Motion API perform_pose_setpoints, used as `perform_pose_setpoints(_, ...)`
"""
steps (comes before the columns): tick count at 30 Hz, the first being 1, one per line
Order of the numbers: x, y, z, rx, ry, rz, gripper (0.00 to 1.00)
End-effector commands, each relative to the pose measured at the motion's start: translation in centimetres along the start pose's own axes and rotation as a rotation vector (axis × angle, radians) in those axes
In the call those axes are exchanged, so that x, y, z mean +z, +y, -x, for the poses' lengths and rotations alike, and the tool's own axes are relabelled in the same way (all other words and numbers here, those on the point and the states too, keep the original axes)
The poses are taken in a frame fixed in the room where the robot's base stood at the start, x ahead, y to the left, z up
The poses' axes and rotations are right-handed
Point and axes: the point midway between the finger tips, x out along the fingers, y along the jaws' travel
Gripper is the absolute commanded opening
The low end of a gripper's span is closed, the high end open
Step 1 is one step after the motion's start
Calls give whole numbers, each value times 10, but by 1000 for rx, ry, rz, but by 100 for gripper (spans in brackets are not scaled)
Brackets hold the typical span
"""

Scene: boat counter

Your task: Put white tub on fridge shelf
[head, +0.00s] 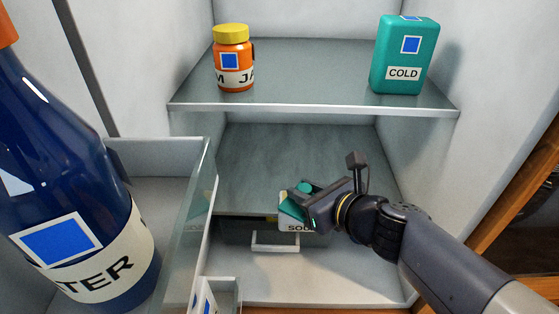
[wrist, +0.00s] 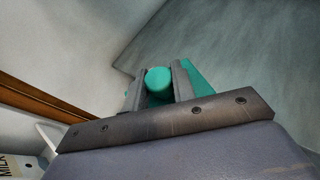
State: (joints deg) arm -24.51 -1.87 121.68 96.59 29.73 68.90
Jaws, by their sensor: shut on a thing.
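The white tub (head: 297,226) shows a label starting "SOU" and a teal lid with a round knob in the head view. My gripper (head: 305,190) is shut on this teal knob, which sits between the fingers in the wrist view (wrist: 158,80). My gripper and arm hide much of the tub. The tub is at the front edge of the lower fridge shelf (head: 300,150), in front of the drawer; I cannot tell whether it touches anything. The upper fridge shelf (head: 300,75) is above and behind it.
An orange jar (head: 234,75) and a teal COLD box (head: 404,60) stand on the upper shelf, with room between. The lower shelf looks empty. A drawer handle (head: 275,248) is below. The open door's bin holds a large blue bottle (head: 65,150) at left.

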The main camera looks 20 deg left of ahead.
Motion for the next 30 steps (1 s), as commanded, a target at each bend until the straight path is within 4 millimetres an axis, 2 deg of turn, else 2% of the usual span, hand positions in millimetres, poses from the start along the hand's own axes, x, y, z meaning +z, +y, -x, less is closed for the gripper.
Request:
perform_pose_setpoints(21,58,1,-136,2,0,0,0)
perform_pose_setpoints(30,68,0,-159,1,-2,1,0)
